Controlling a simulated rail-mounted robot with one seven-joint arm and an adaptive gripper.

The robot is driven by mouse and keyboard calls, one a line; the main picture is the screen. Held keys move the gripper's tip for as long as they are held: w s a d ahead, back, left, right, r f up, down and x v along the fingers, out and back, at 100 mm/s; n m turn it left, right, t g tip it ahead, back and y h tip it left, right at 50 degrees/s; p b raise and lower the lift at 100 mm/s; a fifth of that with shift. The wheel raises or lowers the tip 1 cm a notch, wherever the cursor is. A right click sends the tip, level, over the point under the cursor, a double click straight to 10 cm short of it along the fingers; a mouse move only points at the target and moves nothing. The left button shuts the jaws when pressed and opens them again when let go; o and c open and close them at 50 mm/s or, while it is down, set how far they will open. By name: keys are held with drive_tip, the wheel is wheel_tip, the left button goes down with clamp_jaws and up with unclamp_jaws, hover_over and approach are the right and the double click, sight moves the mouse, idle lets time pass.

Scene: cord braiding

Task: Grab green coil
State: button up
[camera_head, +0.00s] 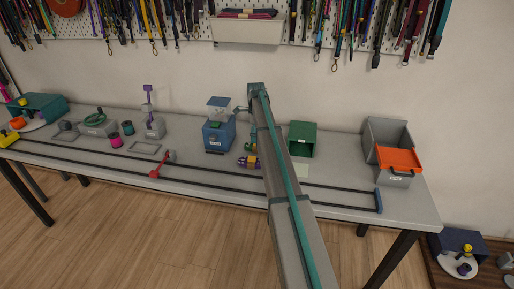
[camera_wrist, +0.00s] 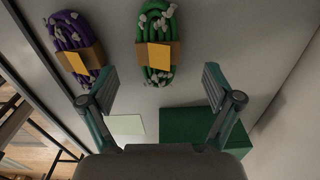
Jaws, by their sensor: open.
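The green coil (camera_wrist: 156,25), wrapped with a brown band and an orange-yellow label, lies on the grey table in the wrist view, at top centre. My gripper (camera_wrist: 158,80) is open, with its two fingers spread to the left and right below the coil in the picture. Nothing is between the fingertips, and they appear apart from the coil. A purple coil (camera_wrist: 68,30) with a similar band lies to the left of the green one. In the head view the purple coil (camera_head: 248,162) shows just left of my arm, which partly blocks that area.
A green box (camera_wrist: 190,122) and a pale card (camera_wrist: 127,125) lie near the fingers. In the head view, the green box (camera_head: 302,138) stands right of my arm, a blue device (camera_head: 217,137) left. Grey bins (camera_head: 387,133) stand at the right end.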

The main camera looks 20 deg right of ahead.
drive_tip(key=shift+s+d+f+p, duration=0.15)
drive_tip(key=shift+f+p, duration=0.4)
drive_tip(key=shift+f, duration=0.8)
drive_tip(key=shift+s+a+f+p, duration=0.15)
drive_tip(key=shift+f+p, duration=0.35)
drive_tip(key=shift+f, duration=0.8)
drive_tip(key=shift+d, duration=0.1)
drive_tip(key=shift+c, duration=0.3)
drive_tip(key=c, duration=1.3)
drive_tip(key=shift+r, duration=0.2)
